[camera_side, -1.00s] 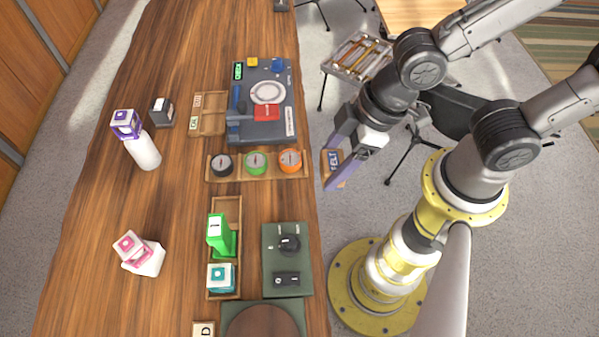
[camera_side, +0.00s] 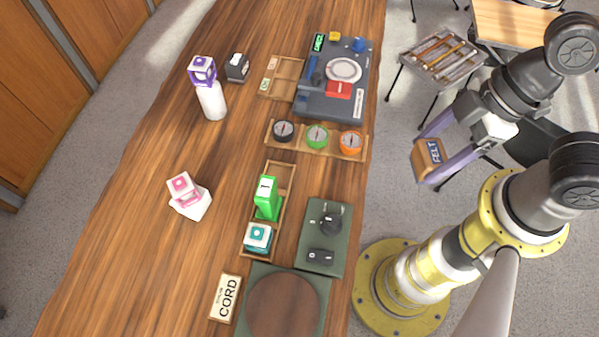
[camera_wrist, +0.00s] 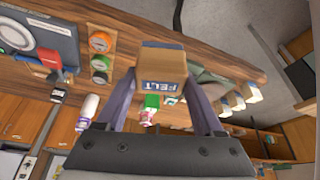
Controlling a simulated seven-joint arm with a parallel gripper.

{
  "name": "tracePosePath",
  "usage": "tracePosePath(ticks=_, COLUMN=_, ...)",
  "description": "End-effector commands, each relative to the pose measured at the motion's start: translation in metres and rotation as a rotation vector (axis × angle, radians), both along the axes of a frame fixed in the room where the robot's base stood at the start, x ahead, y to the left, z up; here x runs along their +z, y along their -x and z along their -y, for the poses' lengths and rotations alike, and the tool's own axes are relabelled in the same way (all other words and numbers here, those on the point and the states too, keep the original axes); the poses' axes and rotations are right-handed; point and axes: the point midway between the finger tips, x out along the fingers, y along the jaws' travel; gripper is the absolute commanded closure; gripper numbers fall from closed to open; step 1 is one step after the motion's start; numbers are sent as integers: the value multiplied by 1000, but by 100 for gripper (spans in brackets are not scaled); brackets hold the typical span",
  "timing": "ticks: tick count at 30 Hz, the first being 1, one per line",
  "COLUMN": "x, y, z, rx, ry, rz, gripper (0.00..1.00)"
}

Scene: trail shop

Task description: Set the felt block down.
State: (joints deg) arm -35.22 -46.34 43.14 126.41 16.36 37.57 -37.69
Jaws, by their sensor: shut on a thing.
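The felt block (camera_side: 426,165) is a tan-brown block with a dark blue label reading FELT. My gripper (camera_side: 431,157) is shut on it, with one purple-grey finger on each side. In the side view the block looks tilted and appears beyond the right edge of the wooden table (camera_side: 150,215), over the floor side. In the wrist view the block (camera_wrist: 163,62) sits between the fingers of my gripper (camera_wrist: 160,85), with its label toward the camera. Its height over the floor cannot be told.
A compass rack (camera_side: 360,157), a green panel with knobs (camera_side: 310,240) and a round brown pad (camera_side: 283,305) line the table's right side. A grey device (camera_side: 310,105) stands farther back. A tool rack (camera_side: 440,55) stands off the table. The table's left half has free room.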

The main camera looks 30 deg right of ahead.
Motion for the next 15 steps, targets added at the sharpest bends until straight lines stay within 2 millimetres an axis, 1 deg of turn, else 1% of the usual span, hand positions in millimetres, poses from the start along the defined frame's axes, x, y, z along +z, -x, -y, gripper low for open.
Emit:
tracePosePath(ticks=5, x=15, y=-13, z=-25, rx=237, ry=0, rz=-4, gripper=87)
tracePosePath(ticks=9, x=23, y=-31, z=-50, rx=430, ry=0, rz=-4, gripper=87)
tracePosePath(ticks=12, x=26, y=-45, z=-64, rx=511, ry=0, rz=-4, gripper=87)
tracePosePath(ticks=15, x=25, y=-58, z=-75, rx=545, ry=0, rz=-2, gripper=87)
